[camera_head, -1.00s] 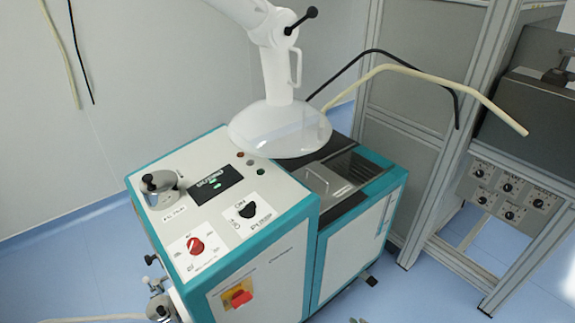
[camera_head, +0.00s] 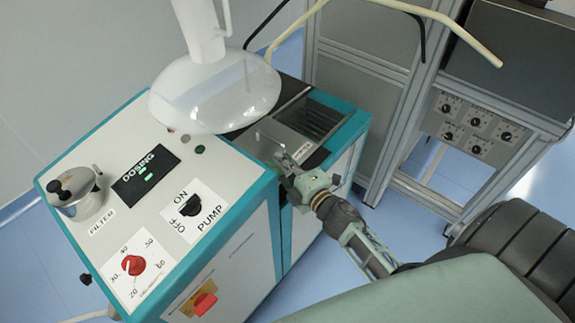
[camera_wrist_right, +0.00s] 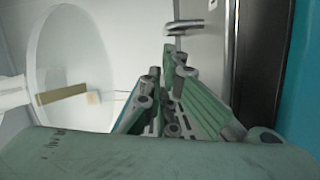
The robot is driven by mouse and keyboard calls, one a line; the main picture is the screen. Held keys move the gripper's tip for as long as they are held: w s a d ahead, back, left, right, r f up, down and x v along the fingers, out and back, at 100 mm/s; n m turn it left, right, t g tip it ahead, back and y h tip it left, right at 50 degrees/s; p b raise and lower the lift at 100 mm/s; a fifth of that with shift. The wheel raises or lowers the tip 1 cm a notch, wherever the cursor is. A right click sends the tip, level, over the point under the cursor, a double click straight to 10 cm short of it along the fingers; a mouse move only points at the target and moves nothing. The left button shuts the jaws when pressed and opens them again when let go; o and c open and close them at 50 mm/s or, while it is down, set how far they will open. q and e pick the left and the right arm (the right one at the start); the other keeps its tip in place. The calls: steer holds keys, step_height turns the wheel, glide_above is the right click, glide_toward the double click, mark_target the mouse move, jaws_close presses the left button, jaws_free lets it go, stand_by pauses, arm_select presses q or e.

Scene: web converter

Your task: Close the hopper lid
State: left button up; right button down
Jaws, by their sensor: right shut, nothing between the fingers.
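The hopper lid is a grey metal plate (camera_head: 297,144) with a raised bar handle (camera_head: 270,139), set in the top of the teal-and-white machine. The dark ribbed hopper opening (camera_head: 325,117) shows uncovered beside the plate. My right gripper (camera_head: 283,156) is at the lid by the handle, its fingers shut and empty. In the right wrist view the shut fingers (camera_wrist_right: 172,62) point toward the handle (camera_wrist_right: 183,28), which lies just beyond their tips. I cannot tell whether they touch it. My left gripper is not in view.
A white, partly clear dome (camera_head: 215,95) hangs over the machine's back part, close to the lid. The control panel with the pump knob (camera_head: 192,206) lies left of the lid. A grey frame cabinet (camera_head: 360,75) stands at the right.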

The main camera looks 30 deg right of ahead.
mark_target(299, 142)
steer(key=w, duration=0.3)
steer(key=shift+a+f, duration=0.1)
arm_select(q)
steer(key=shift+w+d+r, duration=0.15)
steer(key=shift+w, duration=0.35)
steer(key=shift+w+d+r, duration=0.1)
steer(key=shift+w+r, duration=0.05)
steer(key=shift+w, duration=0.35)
arm_select(e)
steer(key=shift+w+a+f, duration=0.1)
steer(key=shift+w, duration=0.55)
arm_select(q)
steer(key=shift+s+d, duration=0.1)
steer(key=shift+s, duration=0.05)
